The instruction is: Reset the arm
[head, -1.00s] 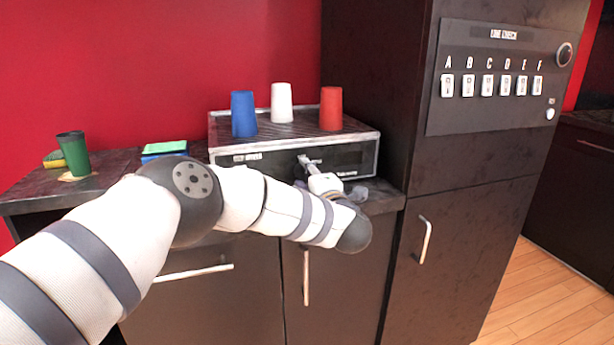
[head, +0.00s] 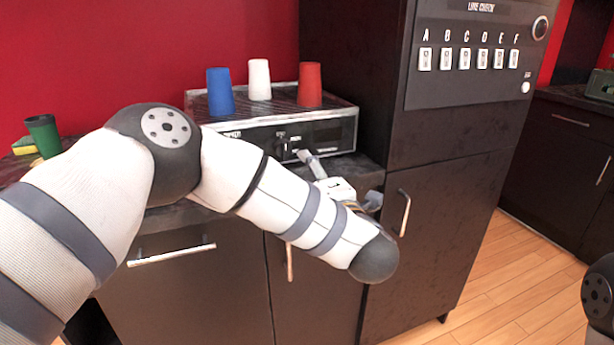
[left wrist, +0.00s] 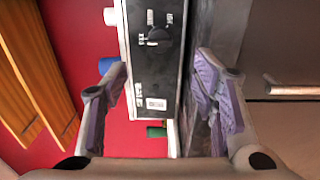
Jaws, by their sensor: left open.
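My left arm reaches across the head view from the left. Its gripper (head: 338,180) is in front of the right part of a dark countertop machine (head: 345,130), partly hidden by my wrist. In the left wrist view the two purple-padded fingers (left wrist: 160,75) are spread wide with nothing between them. The machine's front panel (left wrist: 152,75), with a dark knob (left wrist: 158,35), shows beyond them. My right gripper is out of view; only a dark round joint that looks like part of my right arm shows at the lower right edge of the head view.
Blue (head: 220,91), white (head: 260,79) and red (head: 310,84) cups stand on the machine. A green cup (head: 44,136) is at the far left. A tall cabinet (head: 440,190) with labelled switches (head: 468,58) stands to the right. Wooden floor (head: 505,275) is open beyond it.

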